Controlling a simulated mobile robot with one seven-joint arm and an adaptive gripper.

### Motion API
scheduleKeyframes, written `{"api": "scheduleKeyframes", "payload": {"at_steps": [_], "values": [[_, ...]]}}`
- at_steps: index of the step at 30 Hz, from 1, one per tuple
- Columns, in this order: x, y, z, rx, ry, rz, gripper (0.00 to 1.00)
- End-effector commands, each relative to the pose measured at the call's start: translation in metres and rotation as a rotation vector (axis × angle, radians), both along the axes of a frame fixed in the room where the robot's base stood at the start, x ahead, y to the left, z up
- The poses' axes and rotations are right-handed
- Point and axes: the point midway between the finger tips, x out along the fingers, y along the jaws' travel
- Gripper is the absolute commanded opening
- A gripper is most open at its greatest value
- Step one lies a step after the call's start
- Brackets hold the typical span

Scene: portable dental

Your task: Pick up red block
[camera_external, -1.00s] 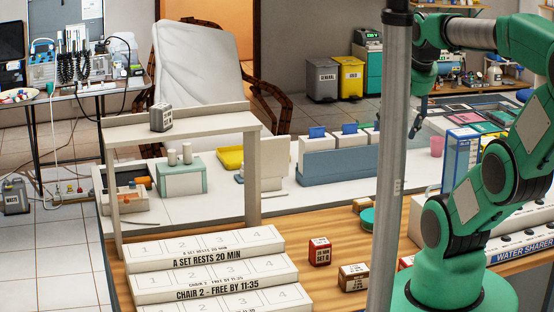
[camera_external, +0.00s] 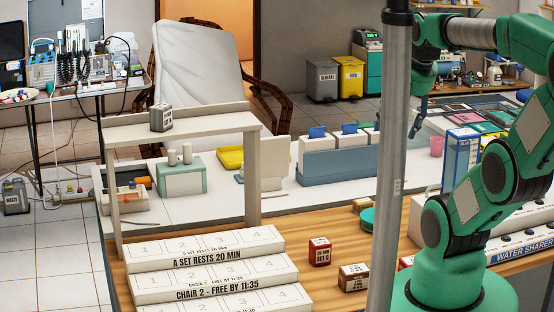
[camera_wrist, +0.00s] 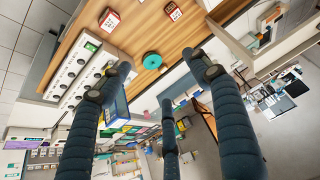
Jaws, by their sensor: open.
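A red block (camera_external: 320,252) with a white label on top sits upright on the wooden counter (camera_external: 290,281) in the external view. A second red block (camera_external: 406,262) is partly hidden behind the grey pole. In the wrist view, a red block (camera_wrist: 110,18) and another pale-topped block with red edges (camera_wrist: 173,11) lie near the top edge; I cannot tell which match. My gripper (camera_external: 416,122) is well above and behind the counter blocks, near the far shelf. Its dark fingers (camera_wrist: 162,78) are spread with nothing between them.
A brown block (camera_external: 353,277) stands close to the red one. A green disc (camera_external: 368,219) lies behind. White stepped racks (camera_external: 215,263) stand left. The grey pole (camera_external: 393,170) rises between the blocks and my arm. A water sharer (camera_external: 522,252) is at right.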

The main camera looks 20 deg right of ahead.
Motion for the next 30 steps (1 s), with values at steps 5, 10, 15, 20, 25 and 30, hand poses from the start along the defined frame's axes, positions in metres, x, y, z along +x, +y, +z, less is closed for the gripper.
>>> {"api": "scheduleKeyframes", "payload": {"at_steps": [5,10,15,20,25,30], "values": [[0.0,0.0,0.0,0.0,0.0,0.0,0.63],[0.0,0.0,0.0,0.0,0.0,0.0,0.63],[0.0,0.0,0.0,0.0,0.0,0.0,0.66],[0.0,0.0,0.0,0.0,0.0,0.0,0.66],[0.007,0.001,-0.002,0.002,0.01,0.001,0.66],[0.026,0.005,-0.009,0.006,0.043,0.002,0.66]]}}
